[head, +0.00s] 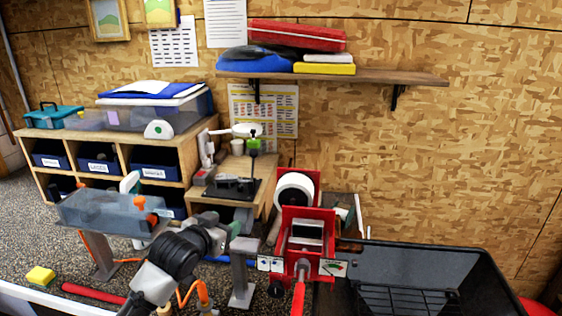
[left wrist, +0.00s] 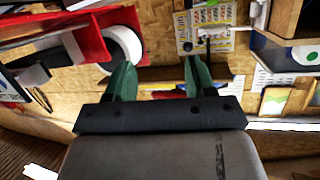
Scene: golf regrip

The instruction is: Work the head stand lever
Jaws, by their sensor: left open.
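A grey post stand (head: 240,283) on a flat foot stands at the centre front in the head view. Its top is partly behind my left gripper (head: 228,228), and I cannot make out a lever on it. To its right is a red frame (head: 298,222) with a white roll (head: 294,194) and a red handle (head: 298,298) pointing toward me. In the left wrist view, the green fingers of my left gripper (left wrist: 158,70) are apart with nothing between them. The red frame (left wrist: 75,45) and roll (left wrist: 122,46) show beyond them, upper left. My right gripper is not seen.
A clear blue-grey tray (head: 105,212) with orange knobs is left of my arm. A black basin (head: 410,255) fills the right front. A small wooden bench (head: 262,172) with a lamp is behind. A yellow sponge (head: 40,276) and red rod (head: 93,293) lie at front left.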

